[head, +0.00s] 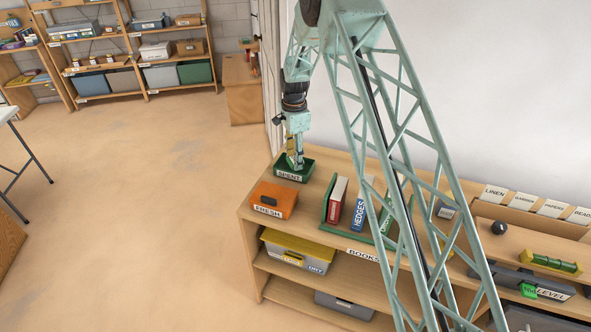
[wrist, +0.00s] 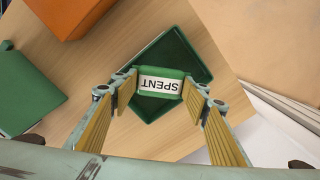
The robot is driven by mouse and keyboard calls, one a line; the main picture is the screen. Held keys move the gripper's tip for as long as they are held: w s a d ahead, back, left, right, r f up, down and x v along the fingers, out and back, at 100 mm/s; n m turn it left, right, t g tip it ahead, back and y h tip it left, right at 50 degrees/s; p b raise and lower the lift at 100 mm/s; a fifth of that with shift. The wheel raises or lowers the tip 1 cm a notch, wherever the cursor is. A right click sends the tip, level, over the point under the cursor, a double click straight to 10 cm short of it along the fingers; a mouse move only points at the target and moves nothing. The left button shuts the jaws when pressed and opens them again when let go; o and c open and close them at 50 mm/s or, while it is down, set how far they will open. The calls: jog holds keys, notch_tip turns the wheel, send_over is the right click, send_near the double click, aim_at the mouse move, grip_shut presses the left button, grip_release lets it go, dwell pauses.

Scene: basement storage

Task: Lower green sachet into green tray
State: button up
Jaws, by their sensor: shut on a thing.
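The green tray (head: 309,170) stands at the left end of the wooden shelf unit's top, with a "SPENT" label on its front wall. It also shows in the wrist view (wrist: 196,66), turned at an angle. My gripper (head: 295,166) points down over the tray, its fingertips within the tray's outline. In the wrist view, my gripper (wrist: 160,88) is shut on the green sachet (wrist: 160,73), which has a white "SPENT" label upside down. The sachet overlaps the tray there. I cannot tell whether it touches the tray's floor. The fingers hide the sachet in the head view.
An orange "FRESH" box (head: 274,199) stands just in front of the tray. Books in a green rack (head: 329,208) stand to the right. The white wall (head: 470,90) rises behind. Bare wooden top (wrist: 105,90) surrounds the tray.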

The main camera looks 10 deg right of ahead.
jog(key=shift+f+b, duration=0.55)
jog(key=shift+f, duration=0.8)
dwell(1.6)
jog(key=o, duration=0.9)
jog(key=shift+r, duration=0.15)
jog(key=shift+r, duration=5.9)
